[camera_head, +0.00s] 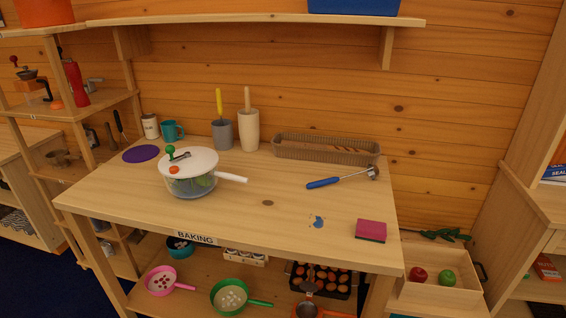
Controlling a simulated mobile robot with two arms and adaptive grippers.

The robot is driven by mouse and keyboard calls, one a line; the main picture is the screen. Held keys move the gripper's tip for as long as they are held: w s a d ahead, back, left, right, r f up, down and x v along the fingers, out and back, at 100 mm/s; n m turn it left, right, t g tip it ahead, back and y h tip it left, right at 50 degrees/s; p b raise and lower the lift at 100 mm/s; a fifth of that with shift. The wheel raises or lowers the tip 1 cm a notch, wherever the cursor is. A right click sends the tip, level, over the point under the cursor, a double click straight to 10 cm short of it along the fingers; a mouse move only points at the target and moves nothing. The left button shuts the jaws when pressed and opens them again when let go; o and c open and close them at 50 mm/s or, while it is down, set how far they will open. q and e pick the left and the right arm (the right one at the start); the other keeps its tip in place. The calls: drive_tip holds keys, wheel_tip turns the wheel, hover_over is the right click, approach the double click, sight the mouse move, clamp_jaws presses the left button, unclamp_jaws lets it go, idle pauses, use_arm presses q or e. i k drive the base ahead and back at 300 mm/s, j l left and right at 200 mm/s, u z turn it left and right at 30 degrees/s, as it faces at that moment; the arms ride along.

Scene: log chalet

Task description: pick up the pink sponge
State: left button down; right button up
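The pink sponge (371,229) lies flat near the front right corner of the wooden table (270,222). It has a pink upper layer and a dark green layer beneath, seen along its front edge. Nothing covers it. Neither my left gripper nor my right gripper shows in the head view.
A wicker basket (325,148) stands behind. A white-lidded pot (190,173) stands at the left. The table's front edge, labelled BAKING, is close to the sponge.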

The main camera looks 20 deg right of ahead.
sight(366, 230)
drive_tip(key=z, duration=1.3)
